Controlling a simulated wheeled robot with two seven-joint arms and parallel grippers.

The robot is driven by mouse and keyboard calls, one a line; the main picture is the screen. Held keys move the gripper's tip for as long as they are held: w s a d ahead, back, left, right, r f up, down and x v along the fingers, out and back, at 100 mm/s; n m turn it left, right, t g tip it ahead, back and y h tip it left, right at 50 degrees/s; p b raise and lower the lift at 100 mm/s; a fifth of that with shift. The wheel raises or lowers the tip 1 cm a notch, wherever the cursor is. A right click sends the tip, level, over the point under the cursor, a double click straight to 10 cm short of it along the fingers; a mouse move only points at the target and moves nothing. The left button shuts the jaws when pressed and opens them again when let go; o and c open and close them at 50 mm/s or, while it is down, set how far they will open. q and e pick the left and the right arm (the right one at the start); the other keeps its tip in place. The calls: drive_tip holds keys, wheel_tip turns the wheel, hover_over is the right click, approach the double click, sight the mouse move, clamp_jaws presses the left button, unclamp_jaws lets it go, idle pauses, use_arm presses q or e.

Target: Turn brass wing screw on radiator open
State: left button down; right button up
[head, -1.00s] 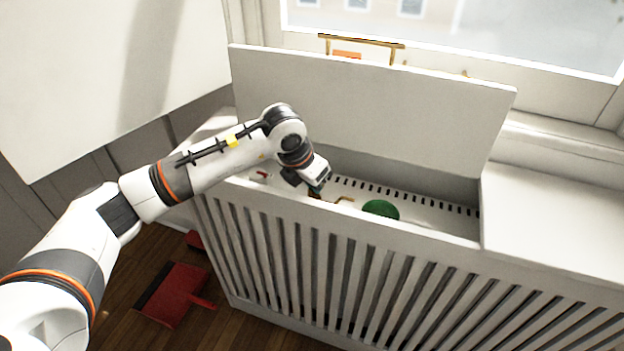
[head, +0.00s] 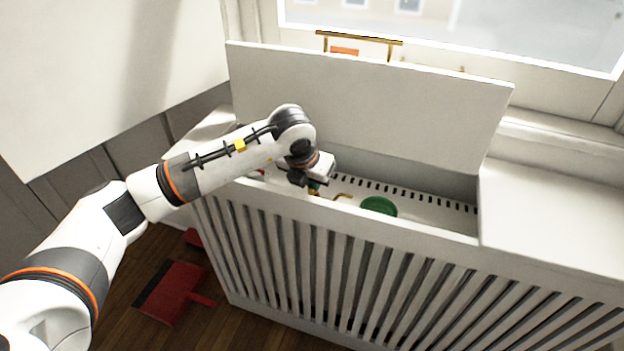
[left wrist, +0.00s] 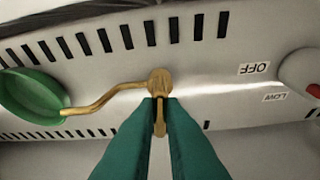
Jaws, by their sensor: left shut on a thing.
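The brass wing screw (left wrist: 160,82) shows in the left wrist view on the pale slotted top of the radiator (left wrist: 205,75). A curved brass arm runs from it to a green dish. My left gripper (left wrist: 160,103) has its green fingers shut on the brass screw's lower wing. In the head view my left gripper (head: 314,187) reaches down into the open radiator cover (head: 350,240), and the wrist hides most of the screw. The brass arm (head: 343,197) shows just right of the gripper. My right gripper is not in view.
The green dish (head: 379,206) sits right of the gripper. The raised lid (head: 370,105) stands behind my wrist and the slatted front wall is close before it. "OFF" and "LOW" labels (left wrist: 254,68) lie near a red knob (left wrist: 314,90). A red dustpan (head: 172,292) lies on the floor.

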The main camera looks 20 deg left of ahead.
use_arm(q)
drive_tip(key=c, duration=1.5)
unclamp_jaws()
drive_tip(key=shift+r, duration=0.1)
drive_tip(key=p+v, duration=0.2)
drive_tip(key=v, duration=1)
drive_tip(key=shift+a, duration=0.1)
